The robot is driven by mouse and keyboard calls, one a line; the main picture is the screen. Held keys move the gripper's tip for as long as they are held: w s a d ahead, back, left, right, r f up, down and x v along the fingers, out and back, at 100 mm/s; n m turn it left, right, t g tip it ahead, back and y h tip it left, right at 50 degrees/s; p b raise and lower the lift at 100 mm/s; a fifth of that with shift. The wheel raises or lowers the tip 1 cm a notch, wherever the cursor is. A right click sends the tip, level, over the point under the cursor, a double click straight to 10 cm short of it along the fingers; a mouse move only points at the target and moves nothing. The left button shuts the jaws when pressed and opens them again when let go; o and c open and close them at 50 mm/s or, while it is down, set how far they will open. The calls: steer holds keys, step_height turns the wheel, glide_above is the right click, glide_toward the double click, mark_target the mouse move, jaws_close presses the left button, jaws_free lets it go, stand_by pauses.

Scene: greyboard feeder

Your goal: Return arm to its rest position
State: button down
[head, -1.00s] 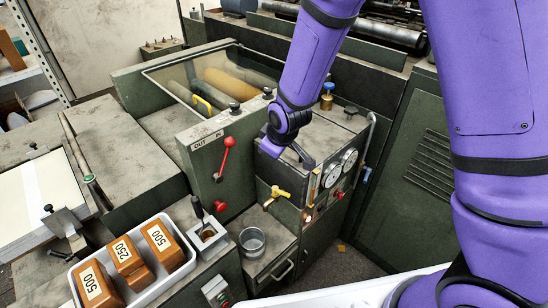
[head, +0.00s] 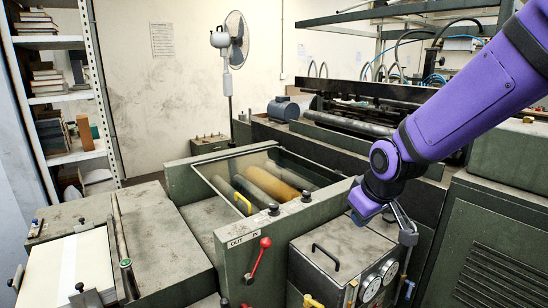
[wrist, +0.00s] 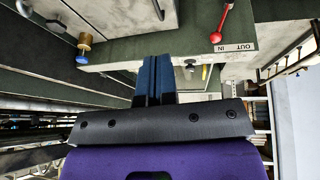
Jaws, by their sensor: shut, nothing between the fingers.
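My purple arm comes in from the right in the head view. My gripper (head: 365,218) hangs above the back right part of the grey gauge box, beside its top. In the wrist view my gripper's two blue fingers (wrist: 153,62) are together with nothing between them. The green machine (head: 185,182) with the glass cover over its rollers (head: 262,182) stands left of the gripper. The red lever (head: 258,258) beside the OUT/IN label (head: 243,239) also shows in the wrist view (wrist: 223,22).
The grey gauge box (head: 345,250) with a black handle stands under the gripper. A stack of white sheets (head: 68,268) lies on the feeder at left. A shelf (head: 62,98) of books and a standing fan (head: 230,60) are behind. Open air lies above the machine.

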steer(key=s+d+r+m, duration=0.2)
steer(key=s+d+r, duration=0.2)
steer(key=s, duration=0.3)
steer(key=s+d+r+m, duration=0.2)
steer(key=s+d+r, duration=0.1)
steer(key=s, duration=0.4)
steer(key=s+d+r+m+h, duration=0.1)
steer(key=s+d+r+m, duration=0.1)
steer(key=s+d+r, duration=0.2)
steer(key=s+r, duration=0.2)
steer(key=s, duration=0.1)
steer(key=shift+s+d, duration=0.25)
steer(key=shift+d, duration=0.05)
